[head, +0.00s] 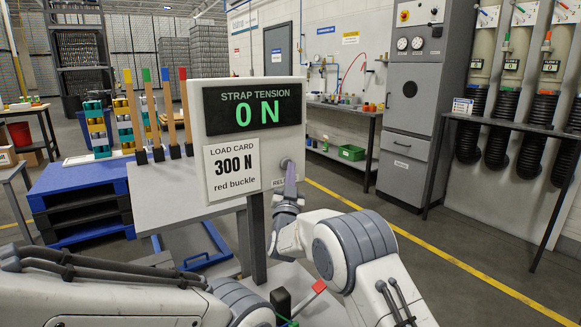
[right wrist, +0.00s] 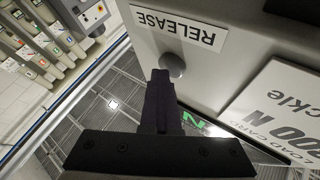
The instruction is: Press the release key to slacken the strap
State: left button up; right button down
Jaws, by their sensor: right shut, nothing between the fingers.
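The grey panel (head: 194,100) stands upright with a dark display (head: 252,108) reading STRAP TENSION 0 N in green. The round grey release key (right wrist: 172,66) sits beside the RELEASE label (right wrist: 180,28), which appears upside down in the right wrist view. The key also shows at the panel's lower right in the head view (head: 283,163). My right gripper (head: 290,166) is shut and empty, its fingertips (right wrist: 160,76) at the key; whether they touch it I cannot tell. My left arm crosses the bottom left; its gripper is not visible.
A load card (head: 232,170) on the panel reads 300 N, red buckle. A red-tipped part (head: 318,286) shows low, near my right arm. A grey cabinet (head: 408,150) stands at the right.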

jog(key=shift+s, duration=0.1)
jog(key=shift+s+d+b, duration=0.55)
jog(key=shift+s+d, duration=0.2)
jog(key=shift+s, duration=0.2)
jog(key=s+d+b, duration=0.1)
jog(key=s, duration=0.1)
jog(key=s+d+b, duration=0.1)
jog(key=s+d, duration=0.1)
dwell(0.6)
